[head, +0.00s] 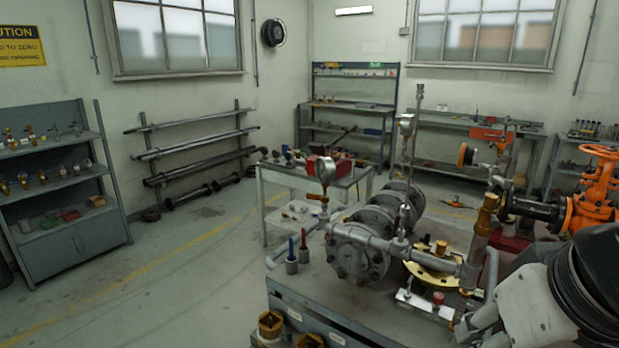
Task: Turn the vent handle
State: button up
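I cannot tell for certain which part is the vent handle. A small orange lever (318,197) sits below a round pressure gauge (325,170) on the left of the pipe assembly. An orange round knob (464,155) stands on the pipework further right. A large orange gate valve (596,185) with a spoked handwheel is at the right edge. Part of my arm covers the lower right, in front of the bench and below the gate valve. My gripper's fingers do not show, so its place relative to these handles cannot be seen.
The grey flanged pipe assembly (358,250) stands on a metal bench (310,288). Two small cups with red and blue tools stand near its left edge. A side table (270,178) stands behind. Shelves (55,165) and pipe racks line the walls. The floor at left is clear.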

aim_at(398, 219)
jog(key=j+z, duration=0.15)
jog(key=j, duration=1.45)
jog(key=i+j, duration=0.1)
jog(key=j, duration=0.3)
jog(key=i+j, duration=0.1)
jog(key=j, duration=0.35)
jog(key=u, duration=0.05)
